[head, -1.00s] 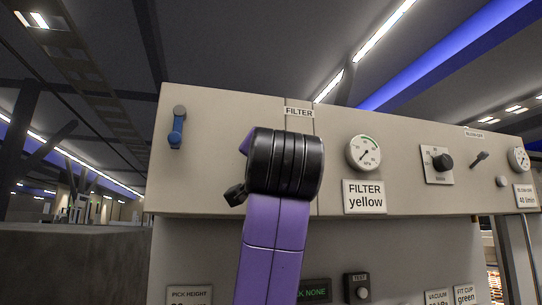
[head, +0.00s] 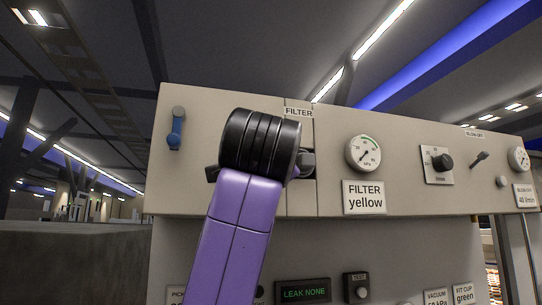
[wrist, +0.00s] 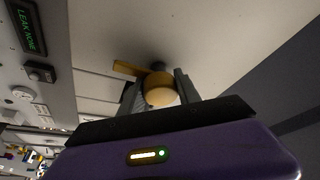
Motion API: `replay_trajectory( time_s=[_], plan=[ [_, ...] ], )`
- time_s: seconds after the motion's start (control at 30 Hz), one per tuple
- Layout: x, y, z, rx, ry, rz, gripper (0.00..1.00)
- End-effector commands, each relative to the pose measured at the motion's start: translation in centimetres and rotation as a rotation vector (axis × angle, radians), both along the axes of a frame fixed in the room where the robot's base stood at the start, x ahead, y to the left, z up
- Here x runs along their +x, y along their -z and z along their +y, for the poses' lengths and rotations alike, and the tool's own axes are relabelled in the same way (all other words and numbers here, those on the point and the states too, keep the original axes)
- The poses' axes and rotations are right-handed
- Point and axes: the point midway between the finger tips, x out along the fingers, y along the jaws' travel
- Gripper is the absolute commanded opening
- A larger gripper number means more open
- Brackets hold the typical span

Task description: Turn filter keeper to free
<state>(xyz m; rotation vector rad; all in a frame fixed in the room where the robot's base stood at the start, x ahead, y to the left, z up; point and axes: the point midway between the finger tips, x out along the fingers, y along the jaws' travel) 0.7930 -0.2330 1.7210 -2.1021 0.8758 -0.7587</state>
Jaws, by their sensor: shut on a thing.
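The filter keeper appears to be the amber turning piece (wrist: 160,92) in the wrist view, with a round end and a short arm pointing left. My gripper (wrist: 158,92) is shut on it, one grey finger on each side. In the head view my purple and black arm stands in front of the panel below the FILTER label (head: 299,113). It hides the keeper and my fingertips there. A dark part (head: 308,162) shows just right of my wrist; I cannot tell what it is.
The beige panel (head: 410,195) carries a blue lever (head: 177,130) at left, a gauge (head: 363,153) and a FILTER yellow sign (head: 364,197). A black knob (head: 441,162) sits further right. Below are a LEAK NONE display (head: 304,293) and a TEST button (head: 360,291).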

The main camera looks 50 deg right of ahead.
Motion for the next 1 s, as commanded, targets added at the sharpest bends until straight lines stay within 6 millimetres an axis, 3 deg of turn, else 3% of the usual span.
replay_trajectory(
  time_s=[0.13, 0.17, 0.27, 0.67, 1.0],
  plan=[
    [0.1, 0.3, -0.1, 0.007, -0.002, 0.003, 0.0],
    [0.1, 0.3, -0.1, 0.007, -0.002, 0.003, 0.43],
    [0.1, 0.2, 0.0, 0.005, -0.001, 0.003, 0.61],
    [-0.3, 0.3, 0.5, 0.0, -0.002, 0.001, 0.61],
    [-3.4, 1.7, 4.6, 0.001, -0.005, 0.0, 0.61]
  ],
)
